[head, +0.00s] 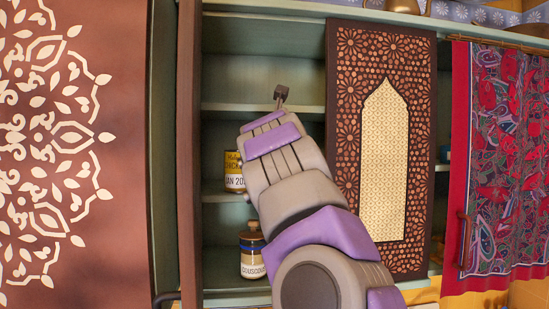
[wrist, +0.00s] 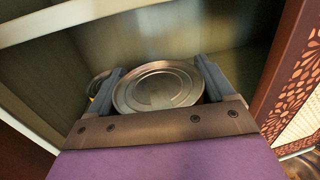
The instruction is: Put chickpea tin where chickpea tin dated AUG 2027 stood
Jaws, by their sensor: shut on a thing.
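My gripper (wrist: 158,76) is shut on a round metal-topped tin (wrist: 157,90), with one dark finger on each side of it in the wrist view. The held tin's label and date are hidden, and I cannot tell whether its base touches the shelf. In the head view my arm reaches into the open cupboard and hides the gripper and this tin. Another tin (head: 234,172) with a yellow and white label reading "JAN 20…" stands on the middle shelf, left of my arm. Part of a yellow, metal-rimmed thing (wrist: 96,84) shows behind the left finger.
A couscous jar (head: 252,254) stands on the shelf below. A shelf board (head: 222,107) runs above the JAN tin. A patterned door panel (head: 382,235) closes in the right side, and a brown upright (head: 189,200) the left. A red curtain (head: 500,265) hangs farther right.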

